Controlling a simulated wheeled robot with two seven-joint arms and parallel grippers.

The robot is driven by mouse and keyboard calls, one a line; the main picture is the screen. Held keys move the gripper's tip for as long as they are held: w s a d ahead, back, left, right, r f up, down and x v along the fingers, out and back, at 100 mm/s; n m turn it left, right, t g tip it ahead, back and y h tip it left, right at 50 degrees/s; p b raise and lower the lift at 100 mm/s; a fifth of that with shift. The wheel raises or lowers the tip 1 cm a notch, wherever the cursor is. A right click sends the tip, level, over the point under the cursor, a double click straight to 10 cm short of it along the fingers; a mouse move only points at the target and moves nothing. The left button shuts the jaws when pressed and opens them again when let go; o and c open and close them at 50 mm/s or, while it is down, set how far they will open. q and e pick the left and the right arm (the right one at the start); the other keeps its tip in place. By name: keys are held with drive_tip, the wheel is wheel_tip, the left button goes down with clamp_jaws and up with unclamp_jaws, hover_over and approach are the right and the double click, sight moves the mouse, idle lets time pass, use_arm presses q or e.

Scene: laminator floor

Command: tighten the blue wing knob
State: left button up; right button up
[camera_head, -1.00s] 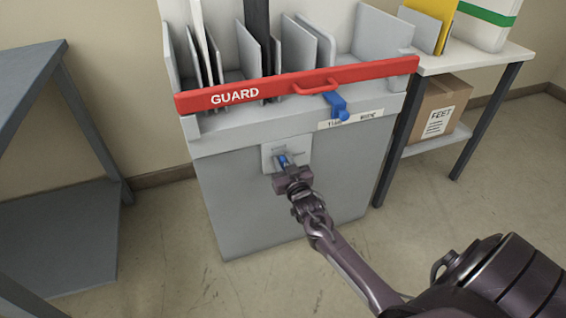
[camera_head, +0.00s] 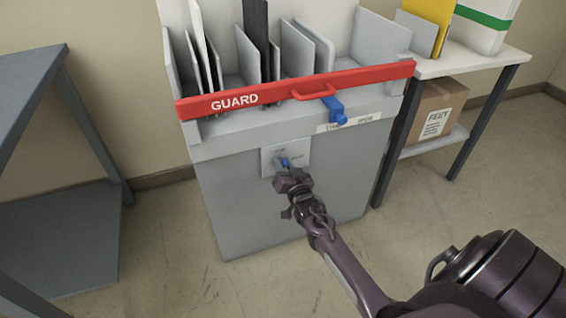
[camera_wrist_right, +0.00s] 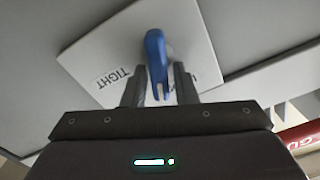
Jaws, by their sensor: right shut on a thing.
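The blue wing knob (camera_head: 285,162) sits on a pale square plate (camera_head: 300,155) on the front of the grey cabinet. My right gripper (camera_head: 288,172) is at the plate, shut on the knob and hiding part of it. In the right wrist view the knob (camera_wrist_right: 155,48) stands between the two fingers of the gripper (camera_wrist_right: 158,90). The plate there (camera_wrist_right: 190,40) bears the word TIGHT at its lower left; another label is mostly hidden behind a finger. My left gripper is not in view.
Above the knob, a red GUARD bar (camera_head: 390,74) crosses the cabinet (camera_head: 240,210), with a blue latch (camera_head: 335,105) hanging below it. A grey table (camera_head: 30,80) stands at left. A white-topped shelf (camera_head: 470,58) with a cardboard box (camera_head: 428,105) stands at right.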

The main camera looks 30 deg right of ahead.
drive_tip(key=m, duration=0.2)
drive_tip(key=m+p, duration=0.1)
drive_tip(key=shift+s+d+f+m, duration=0.1)
drive_tip(key=shift+d+f+m, duration=0.1)
drive_tip(key=shift+m, duration=0.2)
drive_tip(key=m, duration=0.1)
drive_tip(key=m+p, duration=0.1)
drive_tip(key=m, duration=0.1)
drive_tip(key=shift+f+m, duration=0.25)
drive_tip(key=shift+m, duration=0.05)
drive_tip(key=m+p, duration=0.1)
drive_tip(key=m, duration=0.2)
drive_tip(key=shift+d+f, duration=0.1)
drive_tip(key=shift+f, duration=0.1)
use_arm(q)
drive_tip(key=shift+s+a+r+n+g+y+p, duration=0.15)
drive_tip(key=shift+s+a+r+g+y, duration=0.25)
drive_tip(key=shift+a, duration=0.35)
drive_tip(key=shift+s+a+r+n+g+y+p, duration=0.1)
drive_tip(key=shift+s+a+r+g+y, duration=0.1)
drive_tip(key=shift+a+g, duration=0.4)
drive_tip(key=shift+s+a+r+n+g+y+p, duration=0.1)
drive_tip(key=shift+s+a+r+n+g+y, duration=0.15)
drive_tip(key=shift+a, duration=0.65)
use_arm(e)
drive_tip(key=shift+f+m, duration=0.2)
drive_tip(key=shift+m, duration=1.1)
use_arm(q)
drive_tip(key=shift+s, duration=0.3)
